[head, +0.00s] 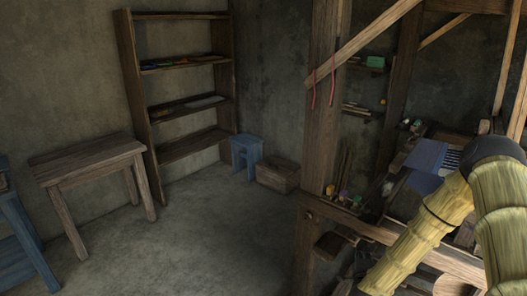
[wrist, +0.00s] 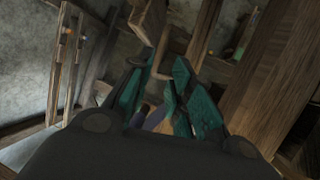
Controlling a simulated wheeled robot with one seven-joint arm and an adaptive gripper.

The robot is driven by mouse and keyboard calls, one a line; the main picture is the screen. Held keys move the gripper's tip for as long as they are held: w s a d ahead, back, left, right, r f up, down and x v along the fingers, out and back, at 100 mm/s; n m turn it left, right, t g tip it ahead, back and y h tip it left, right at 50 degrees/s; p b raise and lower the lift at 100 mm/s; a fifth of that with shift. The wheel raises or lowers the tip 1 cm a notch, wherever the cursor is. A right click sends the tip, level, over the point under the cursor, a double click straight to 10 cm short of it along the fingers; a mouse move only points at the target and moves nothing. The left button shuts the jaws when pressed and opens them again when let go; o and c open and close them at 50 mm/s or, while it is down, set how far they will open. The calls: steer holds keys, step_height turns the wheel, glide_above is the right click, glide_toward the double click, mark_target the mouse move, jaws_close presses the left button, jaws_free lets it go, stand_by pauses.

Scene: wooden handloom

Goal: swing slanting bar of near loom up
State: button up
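The slanting bar (head: 362,43) of the near loom is a pale wooden beam in the head view. It rises from its lower end at the upright post (head: 325,130) toward the top right. Two red cords hang near its lower end. In the wrist view my gripper (wrist: 160,62) has teal fingers standing apart. A wooden bar end (wrist: 149,20) and a thin bent brown piece (wrist: 163,50) show at and beyond the fingertips. I cannot tell whether these belong to the slanting bar, or whether a finger touches them. My gripper is not visible in the head view.
A wooden shelf (head: 184,104), a small table (head: 85,161), a blue stool (head: 247,155) and a wooden box (head: 278,177) stand to the left. The loom's low rail (head: 395,239) carries small pots. Open floor (head: 190,235) lies between.

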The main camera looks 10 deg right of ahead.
steer(key=s+a+f+n+g+y, duration=0.55)
steer(key=s+a+f+n, duration=0.6)
steer(key=s+a, duration=0.45)
steer(key=s+a+f+n+g, duration=0.1)
steer(key=s+a+n+g, duration=0.1)
steer(key=s, duration=0.6)
steer(key=s+a+f+n+g+y, duration=0.1)
steer(key=s+a+n+g, duration=0.1)
steer(key=s+n, duration=0.3)
steer(key=s+a+f+n+g, duration=0.2)
steer(key=s+a+n+g, duration=0.1)
steer(key=s, duration=0.9)
steer(key=shift+s+n+g+y, duration=0.35)
steer(key=shift+n+g, duration=0.1)
steer(key=shift+g, duration=0.1)
steer(key=shift+w+a, duration=0.1)
steer(key=shift+a, duration=0.05)
